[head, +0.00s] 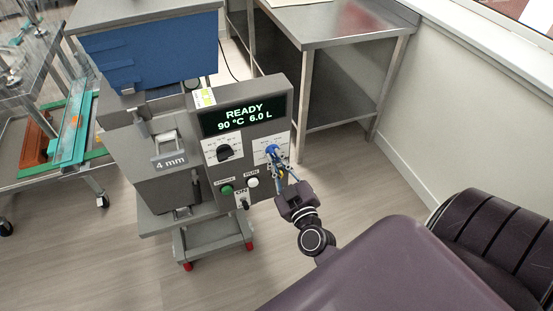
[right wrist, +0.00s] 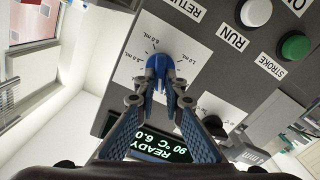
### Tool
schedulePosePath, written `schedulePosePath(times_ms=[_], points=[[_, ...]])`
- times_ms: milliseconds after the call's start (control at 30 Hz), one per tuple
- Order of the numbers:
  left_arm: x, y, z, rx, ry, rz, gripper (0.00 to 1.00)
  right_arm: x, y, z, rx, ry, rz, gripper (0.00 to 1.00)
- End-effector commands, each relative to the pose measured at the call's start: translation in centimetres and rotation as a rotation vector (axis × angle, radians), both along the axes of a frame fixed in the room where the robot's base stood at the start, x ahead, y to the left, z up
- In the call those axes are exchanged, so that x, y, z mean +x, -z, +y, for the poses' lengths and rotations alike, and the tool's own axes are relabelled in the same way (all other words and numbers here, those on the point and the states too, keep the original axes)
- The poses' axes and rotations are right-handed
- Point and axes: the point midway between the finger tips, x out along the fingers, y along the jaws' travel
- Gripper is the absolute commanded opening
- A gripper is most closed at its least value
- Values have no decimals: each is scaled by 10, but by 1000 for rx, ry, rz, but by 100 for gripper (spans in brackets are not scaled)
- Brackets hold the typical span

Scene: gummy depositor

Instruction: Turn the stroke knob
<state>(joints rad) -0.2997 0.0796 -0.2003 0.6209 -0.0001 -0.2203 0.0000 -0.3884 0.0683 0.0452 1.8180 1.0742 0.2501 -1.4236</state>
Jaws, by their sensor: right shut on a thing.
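The stroke knob (head: 272,149) is a blue knob on a white dial plate, on the right of the grey control panel (head: 281,100). In the right wrist view the blue knob (right wrist: 159,64) stands amid printed mL marks; its exact pointing is hard to tell. My right gripper (head: 277,160) reaches it from the front and is shut on it. In the right wrist view the two fingertips (right wrist: 161,97) close in at the knob, hiding part of it. My left gripper is not in view.
A black knob (head: 225,152) sits left of the blue one. Below are a green button (head: 227,190), a white button (head: 252,182) and a toggle switch (head: 243,203). The display (head: 243,117) reads READY, 90 °C, 6.0 L. A steel table (head: 330,22) stands behind.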

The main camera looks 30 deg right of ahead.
Motion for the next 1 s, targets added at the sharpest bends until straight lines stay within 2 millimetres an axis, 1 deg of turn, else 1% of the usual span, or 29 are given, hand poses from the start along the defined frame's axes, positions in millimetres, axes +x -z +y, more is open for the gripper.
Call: schedulePosePath(times_ms=[267,600,1000], points=[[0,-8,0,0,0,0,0,0,-2,-1,145,-1,-34,0],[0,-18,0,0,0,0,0,-1,-2,-3,447,-1,-107,0],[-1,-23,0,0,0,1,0,-1,-1,-6,817,-1,-197,0]])
